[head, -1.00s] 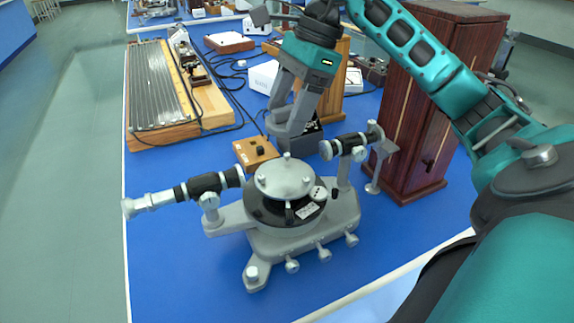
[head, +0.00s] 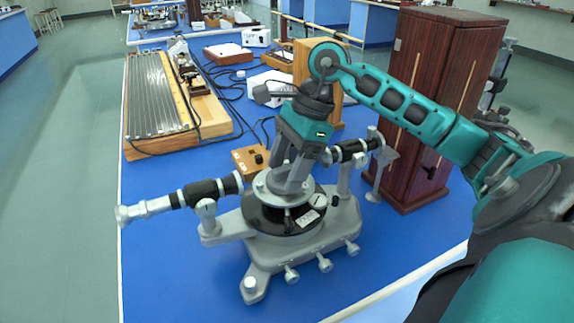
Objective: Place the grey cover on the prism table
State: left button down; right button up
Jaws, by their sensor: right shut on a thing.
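The spectrometer (head: 328,222) stands on the blue bench, with the prism table (head: 262,190) at its middle as a round pale grey disc above a black ring. My right gripper (head: 287,190) points down over this disc, its fingertips at the disc's top. It is shut on the grey cover, which the grey fingers largely hide. I cannot tell whether the cover touches the disc or is just above it. My left gripper is not in view.
The telescope tubes (head: 205,190) reach out left and right of the disc. A small wooden box (head: 246,160) sits behind it. A tall dark wooden cabinet (head: 420,120) stands at the right. The bench is clear at the front left.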

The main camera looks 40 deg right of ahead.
jog(key=shift+f, duration=0.2)
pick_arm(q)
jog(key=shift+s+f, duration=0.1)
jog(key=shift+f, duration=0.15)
pick_arm(e)
jog(key=o, duration=1)
jog(key=shift+r, duration=0.1)
jog(key=shift+r, duration=0.15)
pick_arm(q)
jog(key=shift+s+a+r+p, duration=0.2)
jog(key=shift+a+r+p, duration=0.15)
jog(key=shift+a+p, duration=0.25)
pick_arm(e)
jog(key=v, duration=1.2)
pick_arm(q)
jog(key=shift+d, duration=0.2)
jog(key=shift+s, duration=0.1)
